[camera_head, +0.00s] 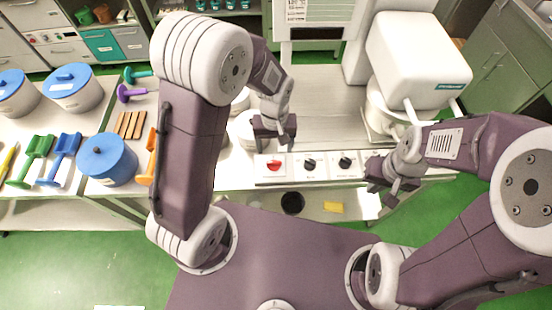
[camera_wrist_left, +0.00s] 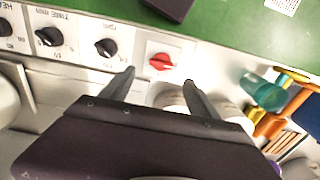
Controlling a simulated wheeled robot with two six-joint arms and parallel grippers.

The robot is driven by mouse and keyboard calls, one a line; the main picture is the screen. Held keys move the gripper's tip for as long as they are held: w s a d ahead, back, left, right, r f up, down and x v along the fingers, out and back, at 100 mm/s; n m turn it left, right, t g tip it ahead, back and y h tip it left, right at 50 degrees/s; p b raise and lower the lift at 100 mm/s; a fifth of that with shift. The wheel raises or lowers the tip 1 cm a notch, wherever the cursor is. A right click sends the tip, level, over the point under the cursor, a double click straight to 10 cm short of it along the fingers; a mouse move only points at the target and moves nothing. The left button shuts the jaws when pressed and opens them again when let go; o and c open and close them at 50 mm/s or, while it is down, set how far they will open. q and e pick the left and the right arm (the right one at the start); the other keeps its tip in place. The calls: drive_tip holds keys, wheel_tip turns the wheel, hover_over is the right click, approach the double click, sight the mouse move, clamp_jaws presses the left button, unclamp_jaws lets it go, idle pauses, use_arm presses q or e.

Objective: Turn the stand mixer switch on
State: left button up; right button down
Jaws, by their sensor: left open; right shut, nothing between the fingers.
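A white control panel (camera_head: 292,182) runs along the front edge of the worktop, with a red rotary switch (camera_head: 274,166) at its left end and black knobs (camera_head: 310,164) to the right. The red switch (camera_wrist_left: 162,63) also shows in the left wrist view, just beyond and between the fingertips. My left gripper (camera_head: 275,136) is open and empty above the worktop behind the red switch, apart from it. My right gripper (camera_head: 384,190) is shut and empty near the panel's right end. The white stand mixer (camera_head: 420,60) stands at the back right.
Blue-lidded tubs (camera_head: 107,160), green and blue scoops (camera_head: 65,152) and wooden sticks (camera_head: 130,125) lie on the left counter. A white container (camera_head: 244,128) stands beside my left gripper, partly hidden. The worktop (camera_head: 325,115) between the grippers is clear.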

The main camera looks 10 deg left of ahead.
sight(274, 162)
use_arm(q)
drive_tip(key=shift+f, duration=0.45)
drive_tip(key=f, duration=0.7)
drive_tip(key=shift+a+f+p, duration=0.25)
drive_tip(key=shift+p, duration=0.05)
drive_tip(key=shift+d+f, duration=0.15)
drive_tip(key=shift+f, duration=0.2)
drive_tip(key=shift+s, duration=0.1)
drive_tip(key=c, duration=1.4)
